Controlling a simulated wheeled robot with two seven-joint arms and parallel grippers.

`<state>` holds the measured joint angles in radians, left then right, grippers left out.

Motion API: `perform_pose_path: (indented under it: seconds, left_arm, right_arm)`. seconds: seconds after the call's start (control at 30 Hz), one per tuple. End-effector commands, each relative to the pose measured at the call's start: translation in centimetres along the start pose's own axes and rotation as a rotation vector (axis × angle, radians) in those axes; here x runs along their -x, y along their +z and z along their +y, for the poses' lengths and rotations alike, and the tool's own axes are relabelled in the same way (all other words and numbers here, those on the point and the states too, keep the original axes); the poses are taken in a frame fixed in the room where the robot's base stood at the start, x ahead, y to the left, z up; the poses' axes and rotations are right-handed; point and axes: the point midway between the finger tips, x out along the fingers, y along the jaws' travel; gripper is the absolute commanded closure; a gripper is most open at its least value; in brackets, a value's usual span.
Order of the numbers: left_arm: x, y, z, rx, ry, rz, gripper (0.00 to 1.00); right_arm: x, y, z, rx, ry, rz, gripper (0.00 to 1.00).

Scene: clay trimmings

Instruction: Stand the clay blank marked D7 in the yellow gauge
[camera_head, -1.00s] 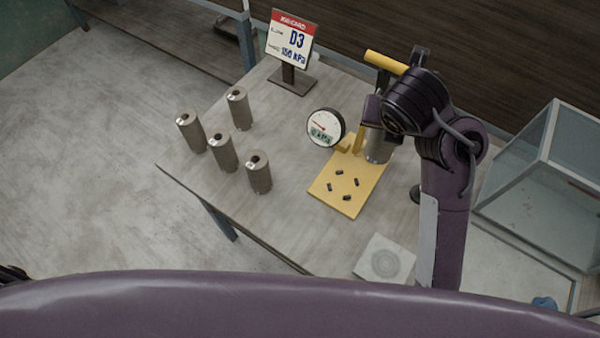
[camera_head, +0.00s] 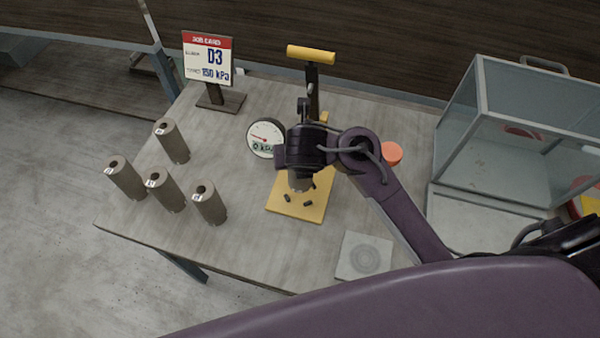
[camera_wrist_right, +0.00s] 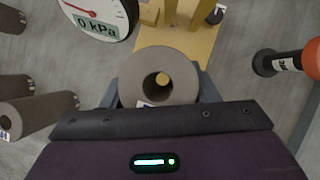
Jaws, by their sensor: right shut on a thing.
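My right gripper (camera_wrist_right: 160,88) is shut on a grey clay blank (camera_wrist_right: 158,72), a hollow upright cylinder. A corner of its white label shows, but I cannot read it. In the head view the held blank (camera_head: 300,182) is over the yellow gauge's base plate (camera_head: 288,207), partly hidden by my wrist; I cannot tell whether it touches. The gauge has a round dial (camera_head: 265,138) reading 0 kPa and a yellow handle (camera_head: 311,54) on a dark post. Short dark pegs (camera_head: 307,201) are on the plate. My left gripper is not in view.
Several labelled blanks (camera_head: 172,141) stand at the table's left. A job card (camera_head: 208,59) reads D3, 150 kPa. A square pale slab (camera_head: 364,256) lies at the front. An orange-topped thing (camera_head: 391,153) is right of my wrist. A glass case (camera_head: 520,130) stands at the right.

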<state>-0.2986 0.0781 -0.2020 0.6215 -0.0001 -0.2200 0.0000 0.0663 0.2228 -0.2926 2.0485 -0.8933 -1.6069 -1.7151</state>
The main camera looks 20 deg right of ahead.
Motion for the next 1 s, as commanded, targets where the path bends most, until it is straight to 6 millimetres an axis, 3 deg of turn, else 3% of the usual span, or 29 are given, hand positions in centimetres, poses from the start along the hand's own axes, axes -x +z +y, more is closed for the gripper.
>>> perform_pose_path:
  seconds: [0.4,0.83,0.87,1.0]
  left_arm:
    - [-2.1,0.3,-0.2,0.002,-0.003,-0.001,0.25]
    - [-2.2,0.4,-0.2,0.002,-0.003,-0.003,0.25]
    - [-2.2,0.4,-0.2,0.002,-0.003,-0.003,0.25]
    - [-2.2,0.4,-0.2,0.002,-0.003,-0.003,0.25]
  right_arm:
    - [-3.8,-2.1,0.0,0.001,0.0,-0.003,0.94]
    - [-4.2,-2.3,0.0,0.0,0.001,-0.003,0.94]
    - [-4.3,-2.4,0.0,0.001,0.0,-0.001,0.45]
    - [-4.2,-2.4,0.0,0.0,0.001,0.0,0.26]
